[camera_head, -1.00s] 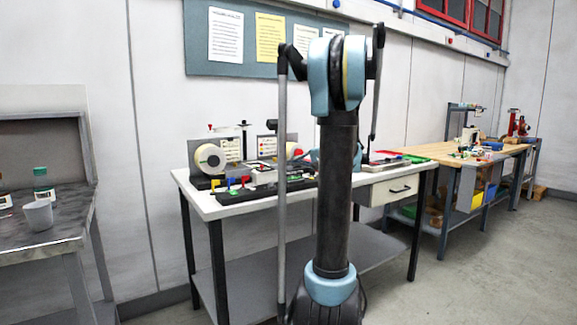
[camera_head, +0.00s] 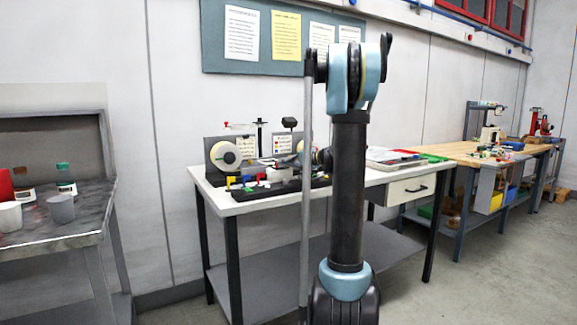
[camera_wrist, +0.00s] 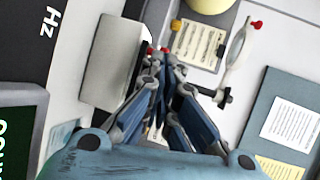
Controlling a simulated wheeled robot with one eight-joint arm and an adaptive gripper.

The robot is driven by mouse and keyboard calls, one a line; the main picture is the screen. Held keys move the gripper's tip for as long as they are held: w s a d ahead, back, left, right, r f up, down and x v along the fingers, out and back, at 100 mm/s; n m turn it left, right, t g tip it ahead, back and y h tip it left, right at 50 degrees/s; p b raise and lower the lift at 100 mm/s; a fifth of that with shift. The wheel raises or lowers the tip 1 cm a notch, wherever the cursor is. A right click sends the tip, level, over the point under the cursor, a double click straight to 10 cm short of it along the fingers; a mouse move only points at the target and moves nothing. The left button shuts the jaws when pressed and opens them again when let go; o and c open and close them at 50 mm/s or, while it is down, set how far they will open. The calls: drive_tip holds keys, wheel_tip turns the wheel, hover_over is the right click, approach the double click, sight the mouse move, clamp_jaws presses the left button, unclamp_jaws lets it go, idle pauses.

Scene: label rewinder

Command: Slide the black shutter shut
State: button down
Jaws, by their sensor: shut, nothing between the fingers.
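The label rewinder (camera_head: 238,152) stands on the white table in the head view, with a cream label roll, upright backing panels and a dark base with coloured blocks in front. I cannot single out the black shutter with certainty in either view. My gripper (camera_wrist: 157,54) is shut and empty in the wrist view. Its fingertips appear close to the right side of a grey box (camera_wrist: 113,60); I cannot tell whether they touch it. In the head view my own arm hides most of the gripper and part of the machine's right side.
The white table (camera_head: 222,208) has a drawer (camera_head: 410,189) at right. Papers and a red-edged tray (camera_head: 392,157) lie on its right part. A grey bench (camera_head: 60,238) with cups stands at left, a wooden workbench (camera_head: 462,152) at right. Grey floor lies between.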

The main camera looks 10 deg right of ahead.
drive_tip(key=w+a, duration=0.1)
drive_tip(key=w, duration=0.2)
drive_tip(key=w+a, duration=0.1)
drive_tip(key=w, duration=0.2)
drive_tip(key=w+a, duration=0.2)
drive_tip(key=w, duration=0.1)
drive_tip(key=shift+w, duration=0.2)
drive_tip(key=shift+r, duration=0.1)
drive_tip(key=shift+d, duration=0.1)
